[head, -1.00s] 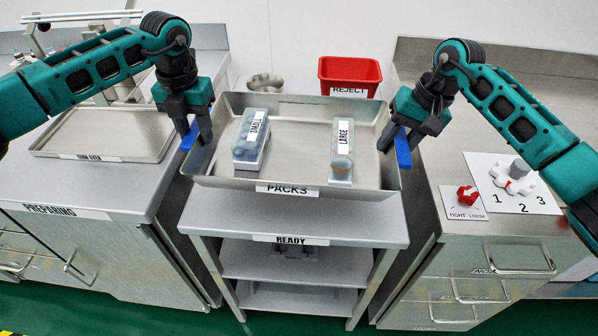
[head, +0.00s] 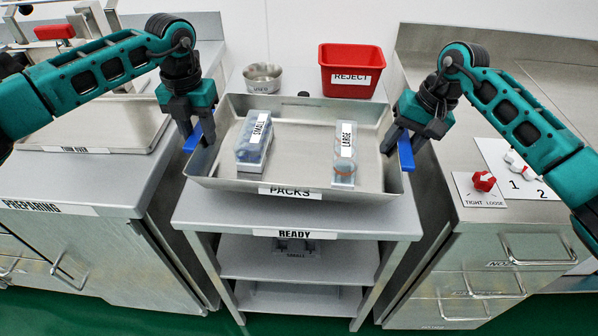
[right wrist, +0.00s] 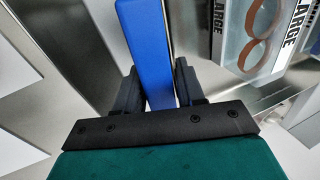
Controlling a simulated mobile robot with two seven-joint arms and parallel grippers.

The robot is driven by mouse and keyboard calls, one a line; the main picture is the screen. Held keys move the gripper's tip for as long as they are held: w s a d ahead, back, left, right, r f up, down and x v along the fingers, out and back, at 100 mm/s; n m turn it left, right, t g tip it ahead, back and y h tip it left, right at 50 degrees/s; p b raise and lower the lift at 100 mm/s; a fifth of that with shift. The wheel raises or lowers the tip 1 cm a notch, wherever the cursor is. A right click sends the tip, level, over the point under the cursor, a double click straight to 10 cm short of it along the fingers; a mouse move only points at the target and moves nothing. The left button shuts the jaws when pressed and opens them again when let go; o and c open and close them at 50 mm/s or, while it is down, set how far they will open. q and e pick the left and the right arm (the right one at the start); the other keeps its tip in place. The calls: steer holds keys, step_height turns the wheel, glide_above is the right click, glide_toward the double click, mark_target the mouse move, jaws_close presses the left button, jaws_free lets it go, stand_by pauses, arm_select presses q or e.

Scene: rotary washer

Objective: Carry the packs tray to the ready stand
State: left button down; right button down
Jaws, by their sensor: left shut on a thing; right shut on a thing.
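The packs tray (head: 300,186) is a shallow metal tray labelled PACKS, with a blue handle at each end. It is over the top of the ready stand (head: 375,222); I cannot tell whether it touches. Inside lie the small pack (head: 254,142) at left and the large pack (head: 345,160) at right; the large one also shows in the right wrist view (right wrist: 258,35). My left gripper (head: 196,138) is shut on the left blue handle. My right gripper (head: 400,142) is shut on the right blue handle (right wrist: 148,50).
A red REJECT bin (head: 351,72) and a metal USED bowl (head: 263,78) stand behind the tray. The PREPARING counter (head: 110,185) is at left with another tray (head: 105,125). At right, a counter (head: 470,225) carries a red knob (head: 484,181). Gaps separate the stand from both counters.

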mark_target(206, 147)
arm_select(q)
steer(key=shift+d+f, duration=0.15)
steer(key=shift+d, duration=0.15)
arm_select(e)
steer(key=shift+a, duration=0.4)
